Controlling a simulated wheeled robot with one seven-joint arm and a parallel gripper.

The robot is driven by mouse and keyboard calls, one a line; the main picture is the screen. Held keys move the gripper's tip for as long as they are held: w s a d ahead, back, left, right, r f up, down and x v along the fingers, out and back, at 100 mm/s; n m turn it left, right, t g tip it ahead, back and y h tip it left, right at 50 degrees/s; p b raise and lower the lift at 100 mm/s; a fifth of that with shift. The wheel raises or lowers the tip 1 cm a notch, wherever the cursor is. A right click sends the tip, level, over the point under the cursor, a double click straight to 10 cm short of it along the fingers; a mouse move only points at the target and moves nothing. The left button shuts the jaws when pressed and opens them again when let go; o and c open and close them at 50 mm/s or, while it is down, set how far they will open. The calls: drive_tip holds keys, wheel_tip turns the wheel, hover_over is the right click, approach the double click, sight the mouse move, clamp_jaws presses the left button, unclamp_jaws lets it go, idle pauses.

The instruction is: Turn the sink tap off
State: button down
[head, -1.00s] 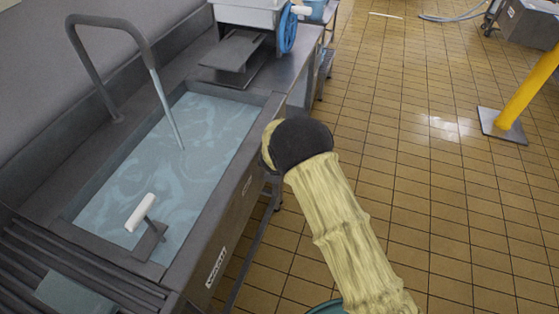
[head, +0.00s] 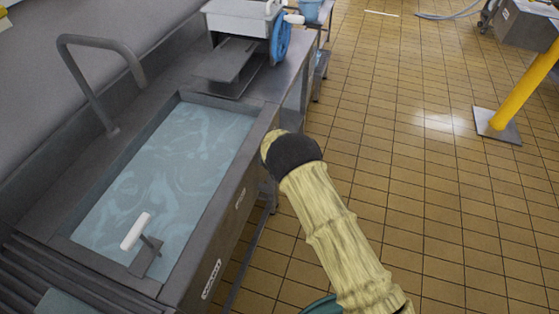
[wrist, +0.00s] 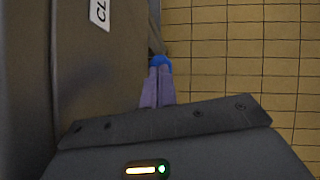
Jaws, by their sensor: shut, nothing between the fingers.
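The sink tap (head: 76,60) is a grey bent pipe on the sink's back rim, its spout over the basin. No water stream shows from the spout. A white-gripped lever (head: 136,231) on a grey bracket stands at the near end of the basin. The sink basin (head: 262,118) holds bluish water. My gripper (wrist: 159,74) shows in the wrist view as two purple fingers shut together, with a blue patch at their tips. It is beside the sink's brown front panel (wrist: 75,70), apart from the lever. In the head view my arm hides the gripper.
A white machine (head: 240,18) with a blue wheel (head: 283,40) stands on the counter beyond the sink. A yellow post (head: 526,90) on a grey plate stands at the right. The tiled floor (head: 420,200) is open. A teal rim (head: 321,306) shows at the bottom.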

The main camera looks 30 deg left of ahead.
drive_tip(key=shift+w+d, duration=0.1)
drive_tip(key=shift+w, duration=0.2)
drive_tip(key=shift+w+d, duration=0.15)
drive_tip(key=shift+d, duration=0.05)
drive_tip(key=shift+b, duration=0.6)
wheel_tip(320, 180, up, 13)
drive_tip(key=s+d+p, duration=0.1)
drive_tip(key=s+d, duration=0.1)
drive_tip(key=shift+s+f+p, duration=0.15)
drive_tip(key=shift+s+p, duration=0.1)
drive_tip(key=shift+p, duration=0.1)
